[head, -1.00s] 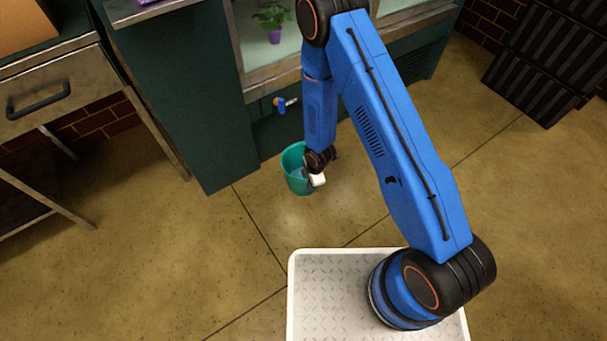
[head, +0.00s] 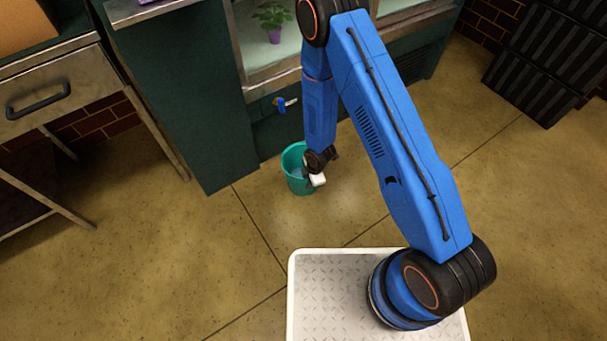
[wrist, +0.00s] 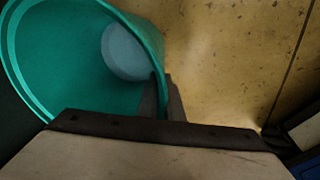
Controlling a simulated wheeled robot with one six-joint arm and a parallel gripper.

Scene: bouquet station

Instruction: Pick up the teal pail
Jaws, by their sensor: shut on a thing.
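The teal pail (head: 297,178) stands on the floor in front of the dark green cabinet in the head view. It also fills the upper left of the wrist view (wrist: 65,50), where I look down into it and see a pale bluish round area at its bottom. My gripper (wrist: 163,98) is shut on the pail's right-hand wall, with the wall passing between its two dark fingers. In the head view my gripper (head: 312,182) is at the pail's right side, and the fingertips are hidden there.
The dark green cabinet (head: 215,130) stands close behind the pail, with a blue-handled tap (head: 284,104) above it. A potted plant (head: 271,22) stands behind the cabinet's opening. Black crates (head: 548,60) stand at the upper right. The floor to the right is clear.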

